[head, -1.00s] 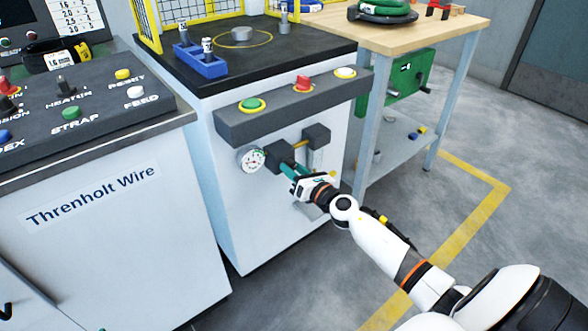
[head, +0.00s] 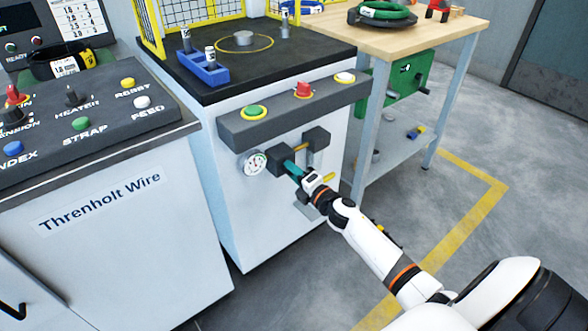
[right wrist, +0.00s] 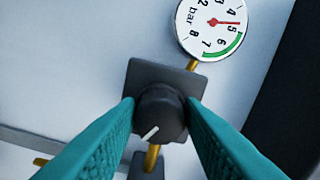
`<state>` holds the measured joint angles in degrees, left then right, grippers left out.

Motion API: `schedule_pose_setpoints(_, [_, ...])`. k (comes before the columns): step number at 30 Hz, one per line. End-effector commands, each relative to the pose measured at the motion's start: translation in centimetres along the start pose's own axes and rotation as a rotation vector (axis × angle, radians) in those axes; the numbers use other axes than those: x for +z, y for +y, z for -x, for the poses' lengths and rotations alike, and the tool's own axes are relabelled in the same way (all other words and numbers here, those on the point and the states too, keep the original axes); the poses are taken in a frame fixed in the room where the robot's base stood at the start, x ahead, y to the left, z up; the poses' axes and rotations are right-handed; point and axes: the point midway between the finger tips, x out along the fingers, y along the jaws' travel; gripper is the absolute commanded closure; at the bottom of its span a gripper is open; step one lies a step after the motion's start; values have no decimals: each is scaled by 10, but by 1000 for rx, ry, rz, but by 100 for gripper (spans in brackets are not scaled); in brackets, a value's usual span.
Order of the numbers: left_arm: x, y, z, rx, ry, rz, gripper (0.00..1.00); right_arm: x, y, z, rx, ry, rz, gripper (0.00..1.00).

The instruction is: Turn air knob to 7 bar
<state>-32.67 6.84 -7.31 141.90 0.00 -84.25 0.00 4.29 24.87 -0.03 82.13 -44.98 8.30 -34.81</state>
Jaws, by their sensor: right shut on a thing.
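The dark round air knob (right wrist: 162,112) sits on a square dark block on the white cabinet front, and a white line marks its lower left face. My right gripper (right wrist: 162,115) has its teal fingers shut on the knob, one on each side. In the head view my right gripper (head: 291,169) reaches the knob from the lower right, and its fingers partly hide the knob. The round pressure gauge (right wrist: 212,22) is above the knob in the wrist view, and its red needle points between 4 and 5 bar. The gauge also shows in the head view (head: 254,163). My left gripper is out of view.
A dark button bar (head: 294,109) with green, red and pale buttons juts out above the knob. A second dark block (head: 317,137) and yellow pipes sit right of it. A control desk (head: 85,110) stands left, a wooden bench (head: 418,35) at right.

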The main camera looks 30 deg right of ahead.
Motion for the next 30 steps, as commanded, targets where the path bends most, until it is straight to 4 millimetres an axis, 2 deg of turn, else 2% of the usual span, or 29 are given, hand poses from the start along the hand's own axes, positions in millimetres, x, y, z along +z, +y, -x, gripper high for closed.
schedule_pose_setpoints(2, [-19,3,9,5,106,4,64,-1,-2,0,2,2,-76,88])
schedule_pose_setpoints(3, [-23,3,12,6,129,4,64,-1,-2,0,2,2,-114,88])
schedule_pose_setpoints(13, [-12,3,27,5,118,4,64,-2,-3,0,2,2,-427,88])
schedule_pose_setpoints(15, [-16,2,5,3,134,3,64,-2,-3,0,2,3,-493,88])
schedule_pose_setpoints(18, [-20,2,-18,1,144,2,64,-2,-4,0,1,2,-588,88])
schedule_pose_setpoints(30, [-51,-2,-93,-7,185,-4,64,-2,-4,0,2,2,-967,88])
